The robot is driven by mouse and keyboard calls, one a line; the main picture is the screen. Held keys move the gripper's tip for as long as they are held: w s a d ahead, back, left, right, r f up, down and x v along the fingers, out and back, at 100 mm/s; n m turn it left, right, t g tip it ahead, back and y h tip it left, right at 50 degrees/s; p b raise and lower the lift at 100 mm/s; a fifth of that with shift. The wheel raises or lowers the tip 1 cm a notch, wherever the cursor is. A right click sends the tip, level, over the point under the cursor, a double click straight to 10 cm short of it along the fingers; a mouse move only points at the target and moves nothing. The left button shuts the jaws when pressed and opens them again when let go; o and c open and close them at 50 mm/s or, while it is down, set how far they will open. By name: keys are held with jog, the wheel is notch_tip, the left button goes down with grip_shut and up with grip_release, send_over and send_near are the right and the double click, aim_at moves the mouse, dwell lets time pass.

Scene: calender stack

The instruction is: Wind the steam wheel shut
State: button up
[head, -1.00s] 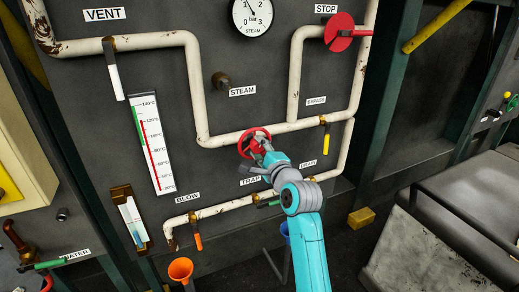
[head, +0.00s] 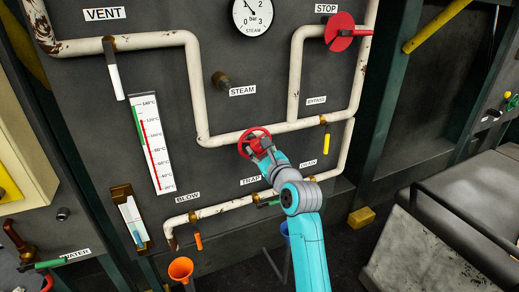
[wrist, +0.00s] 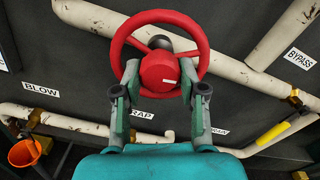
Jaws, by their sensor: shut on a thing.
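The red steam wheel (head: 247,136) sits on the white horizontal pipe, below the STEAM label (head: 242,91). In the wrist view the wheel (wrist: 160,15) faces me, with a round red hub bearing a small white mark. My gripper (head: 262,147) is at the wheel's near, lower side. The exact contact at the fingertips is partly hidden.
White pipes (head: 225,138) run around the wheel. An orange funnel (head: 180,269) is at lower left.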

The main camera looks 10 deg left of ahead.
jog(key=shift+f+m, duration=0.15)
jog(key=shift+m, duration=0.65)
jog(key=o, duration=1.1)
jog(key=shift+o, duration=0.2)
jog(key=v, duration=1.2)
